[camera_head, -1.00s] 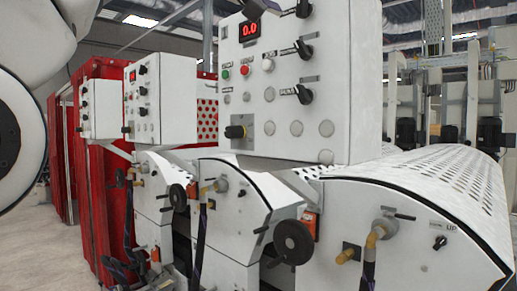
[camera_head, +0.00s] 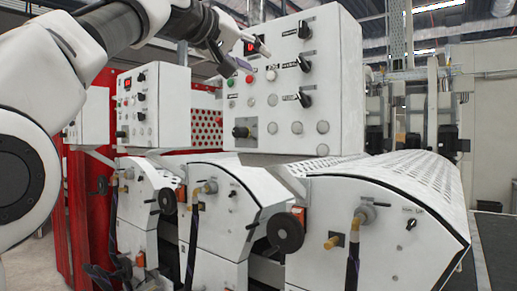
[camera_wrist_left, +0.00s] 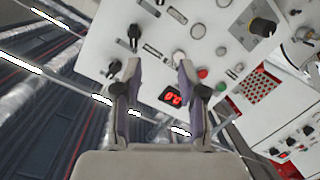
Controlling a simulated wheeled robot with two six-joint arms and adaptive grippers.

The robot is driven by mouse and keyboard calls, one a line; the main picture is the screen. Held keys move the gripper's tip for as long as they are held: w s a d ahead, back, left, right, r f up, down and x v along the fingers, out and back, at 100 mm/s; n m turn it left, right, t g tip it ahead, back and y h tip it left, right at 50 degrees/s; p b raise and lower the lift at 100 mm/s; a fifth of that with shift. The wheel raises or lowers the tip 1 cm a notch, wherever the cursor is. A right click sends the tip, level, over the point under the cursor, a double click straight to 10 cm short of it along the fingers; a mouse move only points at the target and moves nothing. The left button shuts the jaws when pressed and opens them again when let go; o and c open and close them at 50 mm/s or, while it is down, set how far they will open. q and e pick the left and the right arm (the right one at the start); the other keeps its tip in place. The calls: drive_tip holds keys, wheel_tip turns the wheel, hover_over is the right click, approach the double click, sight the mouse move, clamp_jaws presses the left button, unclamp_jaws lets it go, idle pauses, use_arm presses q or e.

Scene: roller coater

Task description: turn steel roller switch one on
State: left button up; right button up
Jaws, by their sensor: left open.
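The nearest white control box (camera_head: 345,110) carries a column of black rotary switches: a top one (camera_head: 304,29), a middle one (camera_head: 304,63) and a lower one (camera_head: 304,98). Their labels are too small to read, so I cannot tell which is steel roller switch one. My left gripper (camera_head: 254,58) is open and empty in front of the box's upper left, left of the switches, partly covering the red display. In the left wrist view, the open fingers (camera_wrist_left: 158,68) point at the panel; black switches (camera_wrist_left: 134,36) (camera_wrist_left: 113,68) lie ahead and left of them. My right gripper is not in view.
A larger black knob (camera_head: 241,132) and several round buttons sit on the same panel. Below are white roller housings with a black handwheel (camera_head: 286,233) and a perforated cover (camera_head: 390,172). A second control box (camera_head: 160,105) stands further left, before red panels.

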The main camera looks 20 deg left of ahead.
use_arm(q)
drive_tip(key=w+f+g, duration=0.1)
drive_tip(key=w+f, duration=0.3)
drive_tip(key=f, duration=0.5)
drive_tip(key=w+f+n+g+y+b, duration=0.1)
drive_tip(key=w+f, duration=0.3)
drive_tip(key=f, duration=0.4)
drive_tip(key=w+f+g+b, duration=0.1)
drive_tip(key=w+f, duration=0.3)
drive_tip(key=f, duration=0.5)
drive_tip(key=shift+w+a+f+g, duration=0.2)
drive_tip(key=shift+a+f+g, duration=0.1)
drive_tip(key=shift+g, duration=0.3)
